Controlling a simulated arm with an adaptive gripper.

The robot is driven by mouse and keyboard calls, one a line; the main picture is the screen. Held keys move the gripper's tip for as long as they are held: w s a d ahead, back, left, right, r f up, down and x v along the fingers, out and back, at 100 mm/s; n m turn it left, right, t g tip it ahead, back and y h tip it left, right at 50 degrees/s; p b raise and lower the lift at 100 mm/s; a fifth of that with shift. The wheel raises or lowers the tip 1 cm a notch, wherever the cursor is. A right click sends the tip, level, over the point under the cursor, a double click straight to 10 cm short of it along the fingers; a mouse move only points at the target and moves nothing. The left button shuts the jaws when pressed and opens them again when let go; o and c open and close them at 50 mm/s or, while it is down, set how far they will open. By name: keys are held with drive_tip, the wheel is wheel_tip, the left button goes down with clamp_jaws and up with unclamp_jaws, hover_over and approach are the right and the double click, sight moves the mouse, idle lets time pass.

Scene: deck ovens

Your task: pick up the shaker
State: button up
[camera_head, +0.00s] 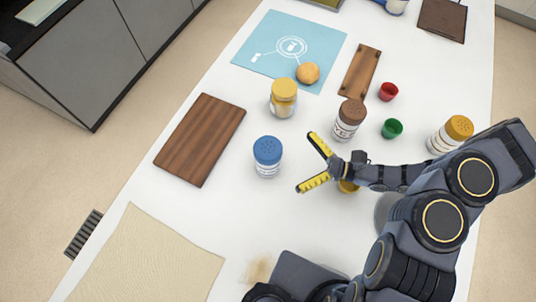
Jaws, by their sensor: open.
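Several shaker-like containers stand upright on the white table. One has a blue perforated lid (267,151), one a brown lid (351,112), and one an orange-yellow lid (459,128) near my arm. A jar with a yellow lid (284,90) stands behind the blue-lidded shaker. My gripper (308,163) is open, with yellow fingers spread towards the left. The blue-lidded shaker is just left of the fingertips, apart from them, and nothing is between the fingers. A small yellow thing (348,187) is partly hidden under my wrist.
A brown wooden board (200,138) lies left, and a narrow one (360,72) behind. A blue mat (270,45) has a round bun (308,73) at its edge. Red (388,91) and green (392,128) cups stand right. A beige cloth (150,262) covers the front left.

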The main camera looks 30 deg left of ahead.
sight(268, 151)
drive_tip(key=x, duration=0.7)
drive_tip(key=shift+w+a, duration=0.1)
drive_tip(key=shift+a, duration=0.3)
drive_tip(key=c, duration=1.1)
